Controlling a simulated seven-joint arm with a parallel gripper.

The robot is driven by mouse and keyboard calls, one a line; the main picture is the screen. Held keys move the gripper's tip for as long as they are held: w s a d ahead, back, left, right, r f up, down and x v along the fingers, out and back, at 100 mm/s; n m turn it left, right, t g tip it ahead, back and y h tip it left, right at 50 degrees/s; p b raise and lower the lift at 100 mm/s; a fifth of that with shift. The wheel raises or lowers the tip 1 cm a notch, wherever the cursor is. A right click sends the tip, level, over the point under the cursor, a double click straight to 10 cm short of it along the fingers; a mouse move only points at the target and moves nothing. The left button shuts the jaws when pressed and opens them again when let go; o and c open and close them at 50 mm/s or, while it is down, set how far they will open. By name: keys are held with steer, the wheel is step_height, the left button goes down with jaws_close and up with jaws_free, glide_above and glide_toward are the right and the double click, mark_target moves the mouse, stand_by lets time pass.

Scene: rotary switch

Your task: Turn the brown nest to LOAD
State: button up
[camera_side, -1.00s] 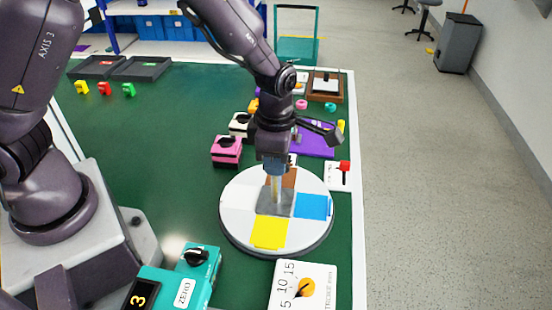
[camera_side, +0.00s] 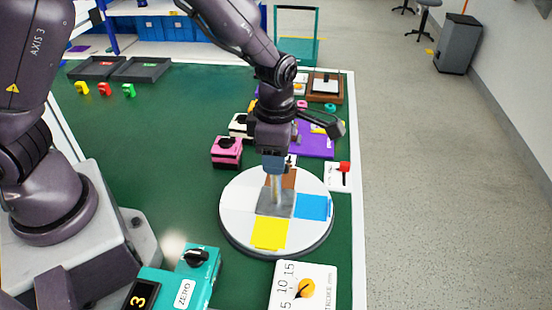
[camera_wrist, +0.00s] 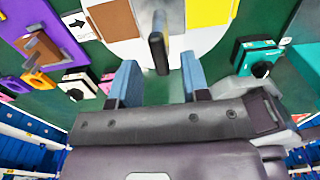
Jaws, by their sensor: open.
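A round white turntable (camera_side: 237,222) lies on the green table. The brown nest (camera_side: 288,179) is a patch at its back, partly behind my gripper; it also shows in the wrist view (camera_wrist: 113,18). A yellow patch (camera_side: 269,233) is at the front and a blue patch (camera_side: 312,206) at the right. A grey central plate carries an upright bar handle (camera_wrist: 157,52). My gripper (camera_side: 274,172) points down above the centre. Its blue fingers are apart, with the handle between them in the picture; contact is not visible. A white card with a black arrow (camera_wrist: 75,22) lies beside the turntable.
A pink block (camera_side: 226,152) and a white block stand behind left of the turntable. A red-lever switch (camera_side: 343,170) is at right, a teal device (camera_side: 196,278) and a white dial plate (camera_side: 301,289) in front. The green table at left is mostly clear.

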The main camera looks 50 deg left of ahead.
step_height(320, 180, up, 11)
steer(key=shift+r, duration=0.2)
stand_by(0.3)
steer(key=s+a+r+m+t, duration=0.2)
steer(key=s+a+r+m, duration=0.2)
steer(key=s+m, duration=0.4)
steer(key=s+a+r+m+t, duration=0.3)
steer(key=s+r+m, duration=0.3)
steer(key=m, duration=1.3)
steer(key=shift+s+a+t, duration=0.3)
steer(key=shift+s+a, duration=0.1)
steer(key=shift+s, duration=0.85)
